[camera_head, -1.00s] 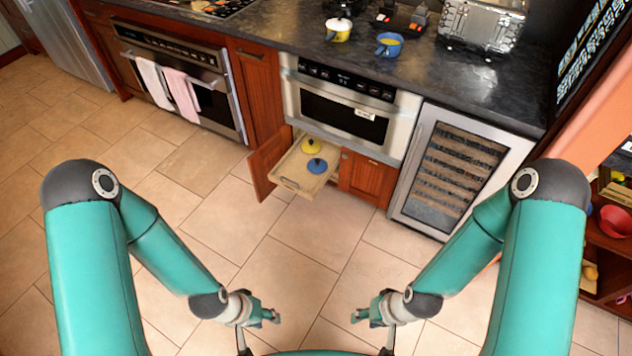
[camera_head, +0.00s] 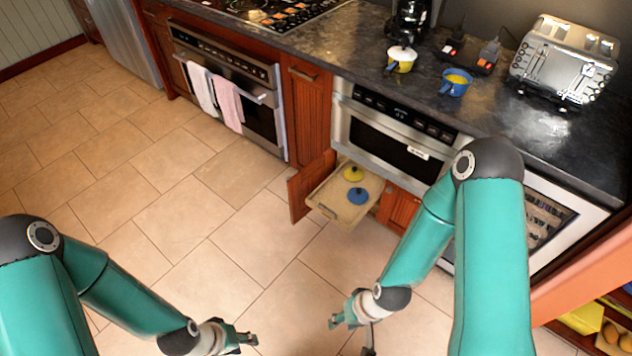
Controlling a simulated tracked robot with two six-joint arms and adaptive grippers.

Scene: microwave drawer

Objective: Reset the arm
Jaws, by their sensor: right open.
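My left gripper (camera_head: 247,342) is at the bottom, left of centre, above the tiled floor. Its fingers are small and seen from the side, so whether they are open or shut is unclear. My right gripper (camera_head: 337,321) is right of it, also low over the floor, open and holding nothing. My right arm (camera_head: 487,250) covers part of the microwave and the glass-front cooler. Both grippers are well apart from the cabinets and from each other.
A pulled-out drawer (camera_head: 333,211) holds a yellow lid (camera_head: 353,173) and a blue lid (camera_head: 358,196), beside an open cabinet door (camera_head: 306,186). The microwave (camera_head: 400,135) is above.

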